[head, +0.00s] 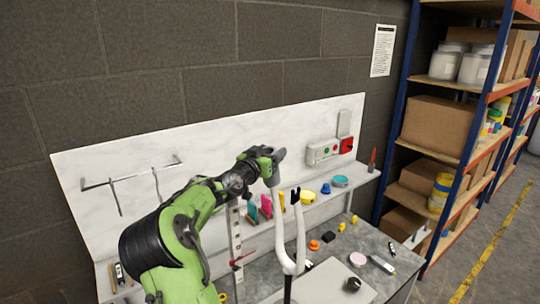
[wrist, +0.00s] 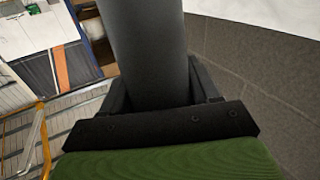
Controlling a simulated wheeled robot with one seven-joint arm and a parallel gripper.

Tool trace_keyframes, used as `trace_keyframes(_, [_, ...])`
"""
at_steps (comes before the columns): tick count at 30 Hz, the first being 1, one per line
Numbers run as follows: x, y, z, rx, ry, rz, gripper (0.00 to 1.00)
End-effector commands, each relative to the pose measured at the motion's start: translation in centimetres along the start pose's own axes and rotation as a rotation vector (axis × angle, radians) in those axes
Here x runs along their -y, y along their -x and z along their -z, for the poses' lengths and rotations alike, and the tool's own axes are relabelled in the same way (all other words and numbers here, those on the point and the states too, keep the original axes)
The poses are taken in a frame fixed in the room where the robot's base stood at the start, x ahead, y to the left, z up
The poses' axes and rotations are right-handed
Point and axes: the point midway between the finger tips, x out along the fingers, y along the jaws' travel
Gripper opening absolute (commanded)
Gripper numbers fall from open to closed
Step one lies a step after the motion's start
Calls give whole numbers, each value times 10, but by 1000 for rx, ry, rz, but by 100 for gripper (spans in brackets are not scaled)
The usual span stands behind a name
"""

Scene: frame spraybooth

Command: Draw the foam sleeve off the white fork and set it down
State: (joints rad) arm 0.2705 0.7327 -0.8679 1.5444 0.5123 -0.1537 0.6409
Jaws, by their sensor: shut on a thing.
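The white fork (head: 287,262) stands upright on a dark post over the bench, with two prongs. Its right prong (head: 301,232) ends in a black tip (head: 295,196). Its left prong (head: 279,222) rises to just below my gripper (head: 268,160). My gripper is shut on a dark grey cylinder, the foam sleeve (wrist: 145,45), which fills the space between the black jaws in the wrist view. In the head view the sleeve (head: 280,155) shows only as a small grey piece at the jaws. I cannot tell whether the sleeve is still around the left prong's end.
The grey bench (head: 340,245) holds an orange knob (head: 314,245), a pink-topped round tin (head: 358,259) and other small items. A narrow ledge behind carries colored pieces and a teal roll (head: 340,181). A white panel (head: 230,140) backs the bench. Shelving (head: 440,125) stands at right.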

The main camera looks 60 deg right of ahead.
Motion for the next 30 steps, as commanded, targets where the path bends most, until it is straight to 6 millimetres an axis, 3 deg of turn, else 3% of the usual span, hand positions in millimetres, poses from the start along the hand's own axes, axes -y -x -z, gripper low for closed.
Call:
trace_keyframes(5, [0,0,-1,4,1,1,27])
trace_keyframes(30, [0,-1,36,7,2,1,27])
